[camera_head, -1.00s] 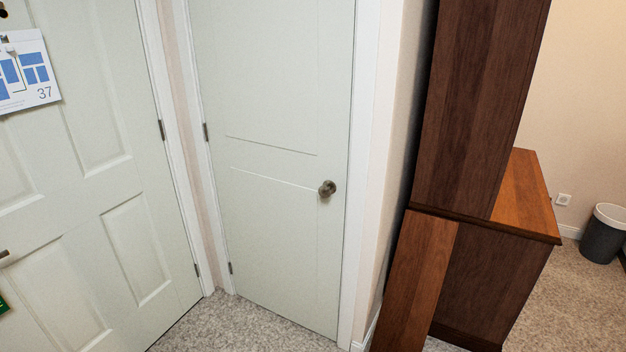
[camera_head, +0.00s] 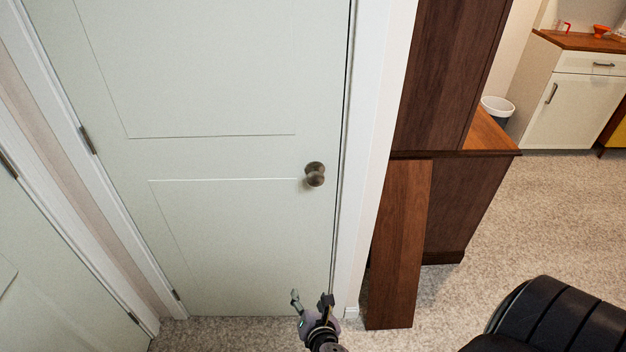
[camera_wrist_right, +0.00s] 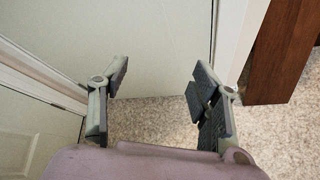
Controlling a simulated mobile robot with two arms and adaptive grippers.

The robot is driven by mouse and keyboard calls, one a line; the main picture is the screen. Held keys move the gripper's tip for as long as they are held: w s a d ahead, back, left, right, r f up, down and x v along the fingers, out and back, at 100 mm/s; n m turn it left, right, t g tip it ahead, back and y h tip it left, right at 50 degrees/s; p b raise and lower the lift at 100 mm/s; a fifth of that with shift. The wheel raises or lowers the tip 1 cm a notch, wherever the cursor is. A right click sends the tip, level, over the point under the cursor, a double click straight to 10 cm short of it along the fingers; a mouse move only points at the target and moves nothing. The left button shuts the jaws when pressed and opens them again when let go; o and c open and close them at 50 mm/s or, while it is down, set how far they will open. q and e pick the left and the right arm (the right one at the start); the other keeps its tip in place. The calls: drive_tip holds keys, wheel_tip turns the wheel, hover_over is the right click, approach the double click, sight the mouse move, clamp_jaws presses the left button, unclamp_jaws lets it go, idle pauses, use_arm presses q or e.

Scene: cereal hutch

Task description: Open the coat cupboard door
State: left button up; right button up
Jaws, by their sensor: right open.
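The coat cupboard door (camera_head: 230,100) is pale, flat-panelled and shut in its white frame. Its hinges show on the left edge. A round dark metal knob (camera_head: 315,174) sits near its right edge. My right gripper (camera_head: 311,298) is low in front of the door, below the knob and apart from it. In the right wrist view the right gripper (camera_wrist_right: 158,88) is open and empty, with the lower door (camera_wrist_right: 165,50) and carpet beyond its fingers. The knob is not in the wrist view. My left gripper is not in view.
A dark wooden hutch (camera_head: 445,80) stands right of the door frame, with a wooden board (camera_head: 398,245) upright against it. Another pale door (camera_head: 50,290) is at the left. A bin (camera_head: 496,110) and white cabinet (camera_head: 570,100) stand further back. Carpet (camera_head: 540,200) is clear at right.

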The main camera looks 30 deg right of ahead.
wheel_tip(320, 180, up, 14)
drive_tip(key=w+d+n+t+h, duration=0.3)
drive_tip(key=n, duration=0.1)
drive_tip(key=n+t+h, duration=0.1)
drive_tip(key=n+h, duration=0.1)
approach(316, 183)
drive_tip(key=p+x, duration=0.1)
drive_tip(key=x, duration=0.8)
drive_tip(key=shift+w+d+p, duration=0.2)
drive_tip(key=shift+w+p, duration=0.1)
drive_tip(key=shift+w, duration=0.05)
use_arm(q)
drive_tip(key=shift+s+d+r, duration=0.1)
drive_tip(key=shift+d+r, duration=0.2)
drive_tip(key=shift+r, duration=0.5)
use_arm(e)
drive_tip(key=shift+x, duration=0.8)
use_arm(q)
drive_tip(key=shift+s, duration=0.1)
use_arm(e)
clamp_jaws()
